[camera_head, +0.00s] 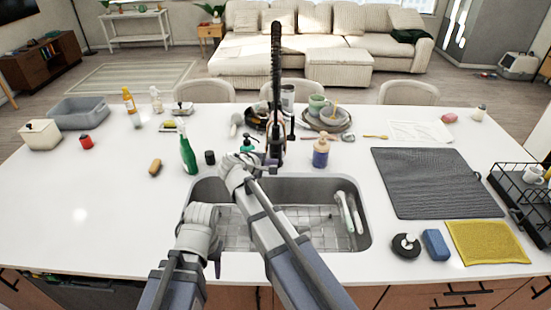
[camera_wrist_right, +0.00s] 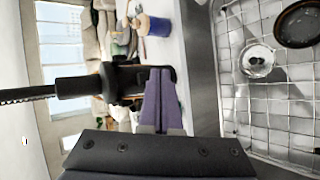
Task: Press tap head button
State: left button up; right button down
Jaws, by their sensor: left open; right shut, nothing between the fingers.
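The black tap (camera_head: 276,75) stands at the back edge of the sink, with a tall coiled spout. Its head hangs low behind my right gripper (camera_head: 270,163). In the right wrist view, the dark tap head (camera_wrist_right: 125,80) lies just beyond the purple fingertips of my right gripper (camera_wrist_right: 160,75). The fingers are shut with nothing between them; I cannot tell whether they touch the head. The button itself cannot be made out. My left gripper (camera_head: 217,258) is open and empty over the front left part of the sink (camera_head: 362,225).
A grey drying mat (camera_head: 430,182) lies on the right counter.

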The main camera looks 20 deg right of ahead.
jog(key=shift+s, duration=0.1)
jog(key=shift+s+a, duration=0.3)
jog(key=shift+s, duration=0.65)
jog(key=shift+s+a, duration=0.25)
jog(key=shift+s, duration=0.65)
jog(key=shift+s+a, duration=0.3)
jog(key=shift+s, duration=0.65)
